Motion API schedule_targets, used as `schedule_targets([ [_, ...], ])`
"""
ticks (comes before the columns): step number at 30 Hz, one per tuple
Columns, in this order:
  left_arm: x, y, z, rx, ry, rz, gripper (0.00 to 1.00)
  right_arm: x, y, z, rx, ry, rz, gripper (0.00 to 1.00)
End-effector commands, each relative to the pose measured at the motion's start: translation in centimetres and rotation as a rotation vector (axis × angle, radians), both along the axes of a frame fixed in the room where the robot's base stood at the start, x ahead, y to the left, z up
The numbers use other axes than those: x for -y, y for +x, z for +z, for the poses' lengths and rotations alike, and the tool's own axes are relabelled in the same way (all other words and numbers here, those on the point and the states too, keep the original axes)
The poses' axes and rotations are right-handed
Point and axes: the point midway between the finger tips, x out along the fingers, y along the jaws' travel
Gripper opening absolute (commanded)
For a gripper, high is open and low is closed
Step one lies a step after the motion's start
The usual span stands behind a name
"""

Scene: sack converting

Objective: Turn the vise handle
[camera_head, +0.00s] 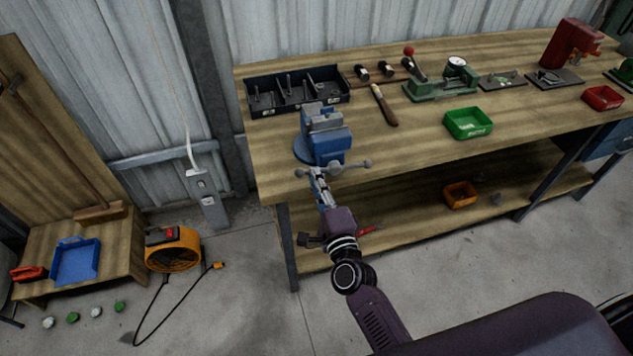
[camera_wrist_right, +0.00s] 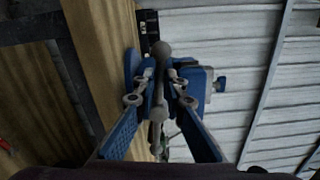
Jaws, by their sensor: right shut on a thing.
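A blue vise (camera_head: 326,142) with grey jaws is mounted at the front left corner of the workbench. Its grey handle (camera_head: 355,165), a bar with ball ends, sticks out at the front over the bench edge. My right gripper (camera_head: 318,174) reaches up to the handle from below and is shut on it. In the right wrist view the handle (camera_wrist_right: 159,85) runs between the two fingers (camera_wrist_right: 159,92), with a ball end beyond them and another nearer the camera. The vise body (camera_wrist_right: 205,90) is behind it. My left gripper is not in view.
The wooden workbench (camera_head: 420,140) carries a black divided bin (camera_head: 262,100), a hammer or file with a wooden handle (camera_head: 385,108), a green press tool (camera_head: 435,90) and a green tray (camera_head: 468,124). A lower shelf (camera_head: 400,215) lies beneath. An orange fan (camera_head: 174,252) stands on the floor at left.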

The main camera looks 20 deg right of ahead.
Motion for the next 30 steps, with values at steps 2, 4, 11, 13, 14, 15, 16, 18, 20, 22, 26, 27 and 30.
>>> schedule_targets([
  [2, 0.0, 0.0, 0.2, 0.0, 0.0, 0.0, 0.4, 0.1, -0.1, 0.4, -0.004, 0.068, 0.0, 0.0],
  [4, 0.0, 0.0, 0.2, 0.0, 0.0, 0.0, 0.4, 0.1, -0.1, 0.7, -0.007, 0.126, 0.0, 0.0],
  [11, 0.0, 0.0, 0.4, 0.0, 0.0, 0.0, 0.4, 0.4, -0.1, 1.4, -0.014, 0.28, 0.0, 0.0],
  [13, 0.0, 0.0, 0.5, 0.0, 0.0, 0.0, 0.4, 0.5, -0.1, 1.6, -0.015, 0.314, 0.001, 0.0],
  [14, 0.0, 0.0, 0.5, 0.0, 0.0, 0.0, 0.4, 0.5, -0.1, 1.6, -0.016, 0.327, 0.001, 0.0],
  [15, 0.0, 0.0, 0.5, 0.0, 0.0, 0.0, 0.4, 0.6, -0.1, 1.7, -0.017, 0.342, 0.001, 0.0],
  [16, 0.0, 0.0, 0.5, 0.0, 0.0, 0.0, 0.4, 0.6, -0.1, 1.7, -0.017, 0.353, 0.001, 0.0],
  [18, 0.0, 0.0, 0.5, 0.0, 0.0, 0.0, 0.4, 0.6, -0.1, 1.8, -0.019, 0.373, 0.001, 0.0],
  [20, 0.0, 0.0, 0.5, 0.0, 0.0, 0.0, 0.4, 0.7, -0.1, 1.8, -0.019, 0.387, 0.0, 0.0],
  [22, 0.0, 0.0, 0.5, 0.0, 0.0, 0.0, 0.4, 0.7, -0.1, 1.8, -0.02, 0.397, 0.0, 0.0],
  [26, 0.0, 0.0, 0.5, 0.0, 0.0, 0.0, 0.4, 0.8, -0.1, 1.9, -0.021, 0.407, 0.0, 0.0],
  [27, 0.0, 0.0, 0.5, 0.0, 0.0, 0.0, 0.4, 0.8, -0.1, 1.9, -0.021, 0.408, 0.0, 0.0],
  [30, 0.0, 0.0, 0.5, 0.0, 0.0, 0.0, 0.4, 0.8, -0.1, 1.8, -0.021, 0.408, 0.0, 0.0],
])
